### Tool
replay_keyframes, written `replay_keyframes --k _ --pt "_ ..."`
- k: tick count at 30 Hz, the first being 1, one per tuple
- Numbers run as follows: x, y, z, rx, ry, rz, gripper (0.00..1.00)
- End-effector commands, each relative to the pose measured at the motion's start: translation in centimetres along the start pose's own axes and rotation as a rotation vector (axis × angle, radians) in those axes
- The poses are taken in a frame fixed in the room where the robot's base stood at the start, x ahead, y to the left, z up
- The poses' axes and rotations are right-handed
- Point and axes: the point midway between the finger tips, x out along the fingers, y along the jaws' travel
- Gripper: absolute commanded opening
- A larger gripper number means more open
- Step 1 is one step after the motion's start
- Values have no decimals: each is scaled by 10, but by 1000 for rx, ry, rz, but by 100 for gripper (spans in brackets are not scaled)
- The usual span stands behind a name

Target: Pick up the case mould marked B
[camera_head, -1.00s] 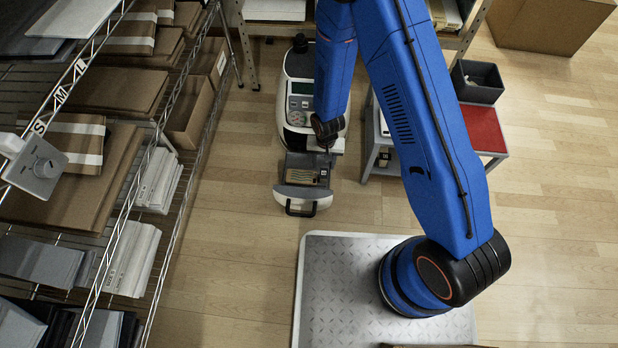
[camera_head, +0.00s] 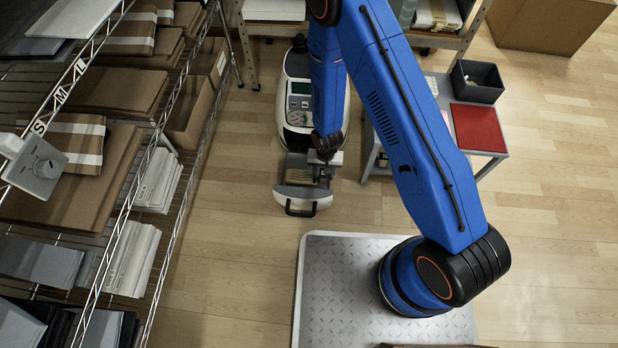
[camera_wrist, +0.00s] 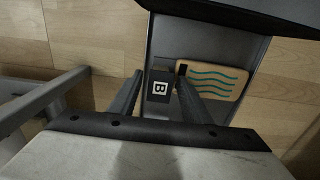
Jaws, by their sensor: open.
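The case mould marked B (camera_wrist: 160,88) is a dark block with a white B label in the wrist view. It sits at the left edge of a grey tray (camera_wrist: 168,42). My gripper (camera_wrist: 160,77) is open, with one dark finger on each side of the block. I cannot tell whether either finger touches it. In the head view my gripper (camera_head: 324,168) is over the front of the white machine (camera_head: 298,68), where the block is hard to make out.
A tan plate with teal wavy lines (camera_wrist: 218,80) lies right of the right finger, close to it. In the head view, a side table with a red mat (camera_head: 478,127) and black bin (camera_head: 477,82) stands right of the machine. Shelving (camera_head: 120,190) lines the left.

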Motion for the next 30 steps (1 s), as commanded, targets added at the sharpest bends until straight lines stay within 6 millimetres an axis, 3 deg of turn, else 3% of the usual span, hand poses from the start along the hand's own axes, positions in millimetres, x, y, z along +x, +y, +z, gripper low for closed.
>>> replay_keyframes --k 6,11,12,23,30 --pt "0 0 0 0 0 0 41" --pt "0 0 0 0 0 0 3" --pt "0 0 0 0 0 0 0" --pt "-5 0 0 0 1 -1 0" --pt "-35 -1 -1 0 3 -2 0"
